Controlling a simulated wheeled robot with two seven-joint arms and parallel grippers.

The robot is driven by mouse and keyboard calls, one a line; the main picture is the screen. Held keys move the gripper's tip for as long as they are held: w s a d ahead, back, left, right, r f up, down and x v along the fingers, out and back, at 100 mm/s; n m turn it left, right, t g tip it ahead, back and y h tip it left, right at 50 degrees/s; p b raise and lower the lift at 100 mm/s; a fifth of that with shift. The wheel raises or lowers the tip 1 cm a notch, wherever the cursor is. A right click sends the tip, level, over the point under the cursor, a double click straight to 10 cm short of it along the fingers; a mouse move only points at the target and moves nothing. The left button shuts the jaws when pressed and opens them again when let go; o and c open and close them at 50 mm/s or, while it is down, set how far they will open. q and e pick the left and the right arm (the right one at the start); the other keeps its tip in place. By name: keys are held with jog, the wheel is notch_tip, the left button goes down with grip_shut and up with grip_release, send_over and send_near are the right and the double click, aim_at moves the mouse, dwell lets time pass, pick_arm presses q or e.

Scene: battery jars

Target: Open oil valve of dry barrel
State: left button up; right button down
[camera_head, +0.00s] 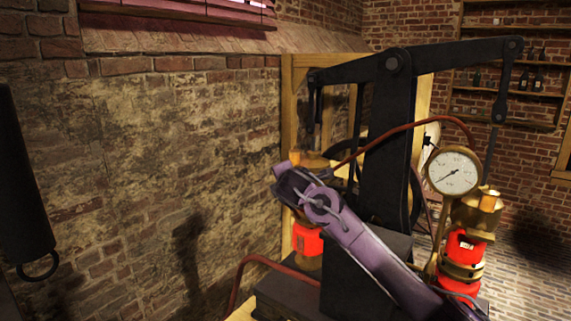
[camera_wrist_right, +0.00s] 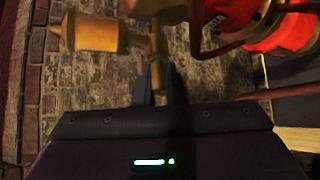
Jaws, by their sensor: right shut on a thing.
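My right arm reaches across the pump from the lower right. In the right wrist view my right gripper (camera_wrist_right: 158,84) is shut on a thin brass stem (camera_wrist_right: 157,48), seemingly part of the oil valve. A brass oil cup (camera_wrist_right: 95,34) sits beside that stem. In the head view my right wrist covers the fingers, beside the left barrel (camera_head: 308,241), which has a red band. The right barrel (camera_head: 466,247), brass and red, stands under a dial gauge (camera_head: 454,172). Which barrel is dry, and the valve's exact turn, I cannot tell. My left gripper is not in view.
A black beam (camera_head: 430,62) on a dark post (camera_head: 391,150) spans both barrels. A red-brown hose (camera_head: 400,130) arches in front of the post. A dark cylinder with a ring (camera_head: 27,190) hangs at the far left. The brick wall stands close behind the left barrel.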

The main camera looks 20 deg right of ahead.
jog(key=n+g+h+p, duration=0.1)
jog(key=g+p, duration=0.1)
jog(key=p, duration=0.3)
jog(key=n+g+h+p, duration=0.1)
jog(key=n+g+p, duration=0.1)
jog(key=p, duration=0.3)
jog(key=shift+r+g+p, duration=0.35)
jog(key=shift+r+g, duration=0.05)
jog(key=shift+g, duration=0.2)
jog(key=shift+f+n+g+h, duration=0.1)
jog(key=shift+n+g+h, duration=0.2)
jog(key=shift+n+h, duration=0.15)
jog(key=shift+f+n+g+h, duration=0.2)
jog(key=shift+n+g+h, duration=0.15)
jog(key=shift+g, duration=0.25)
jog(key=shift+r+n+g+h+b, duration=0.1)
jog(key=shift+n+g+h+b, duration=0.4)
jog(key=shift+b, duration=0.4)
jog(key=shift+r, duration=0.1)
jog(key=c, duration=1.6)
grip_release()
jog(key=shift+w, duration=0.1)
jog(key=shift+o, duration=0.5)
jog(key=shift+d+f, duration=0.1)
jog(key=shift+f, duration=0.1)
